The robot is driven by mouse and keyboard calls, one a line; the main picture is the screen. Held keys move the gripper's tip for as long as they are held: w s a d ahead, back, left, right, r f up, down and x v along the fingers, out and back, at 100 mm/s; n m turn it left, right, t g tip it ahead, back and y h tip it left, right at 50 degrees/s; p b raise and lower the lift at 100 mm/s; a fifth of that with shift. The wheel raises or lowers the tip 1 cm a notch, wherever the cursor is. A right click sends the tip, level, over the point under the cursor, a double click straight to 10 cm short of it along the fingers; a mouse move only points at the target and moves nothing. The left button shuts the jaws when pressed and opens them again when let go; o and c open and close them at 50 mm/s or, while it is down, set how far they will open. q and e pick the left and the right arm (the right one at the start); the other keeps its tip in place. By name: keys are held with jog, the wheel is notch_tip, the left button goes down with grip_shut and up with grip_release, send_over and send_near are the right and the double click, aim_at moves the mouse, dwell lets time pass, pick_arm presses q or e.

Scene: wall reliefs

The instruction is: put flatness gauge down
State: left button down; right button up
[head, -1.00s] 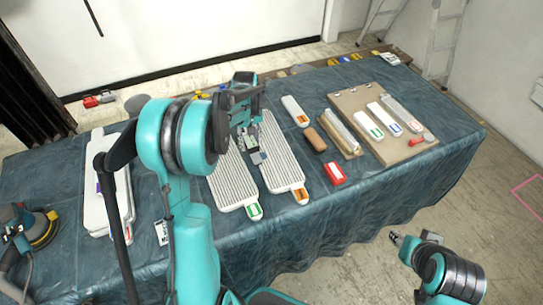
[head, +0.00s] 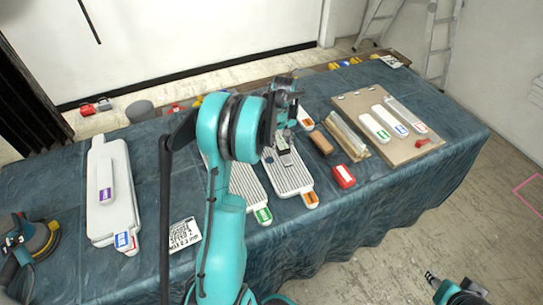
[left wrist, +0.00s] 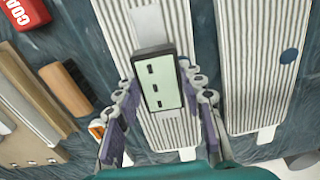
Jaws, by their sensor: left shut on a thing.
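The flatness gauge (left wrist: 160,80) is a small dark-edged block with a pale green face and three dark slots. My left gripper (left wrist: 163,92) is shut on it, with a finger on either side. In the head view the gauge (head: 285,150) is over the upper part of the right-hand ribbed panel (head: 290,182), below my left gripper (head: 284,128). I cannot tell whether it touches the panel. My right gripper (head: 431,279) is low at the lower right, off the table, too small to read.
A second ribbed panel (head: 247,190) lies to the left, partly behind my arm. A brown block (head: 321,142), red box (head: 344,176) and tan board (head: 395,150) with white tools lie to the right. A white board (head: 112,200) lies at left. Bare cloth shows between these.

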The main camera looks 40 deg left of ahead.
pick_arm(q)
jog(key=a+f, duration=0.2)
jog(key=a, duration=0.1)
jog(key=s+a+f+b, duration=0.1)
jog(key=shift+s+a, duration=0.1)
jog(key=shift+a, duration=0.2)
jog(key=shift+f+b, duration=0.8)
jog(key=shift+f, duration=1.2)
jog(key=shift+r, duration=0.1)
jog(key=c, duration=1)
grip_release()
jog(key=shift+f, duration=0.2)
jog(key=shift+o, duration=0.2)
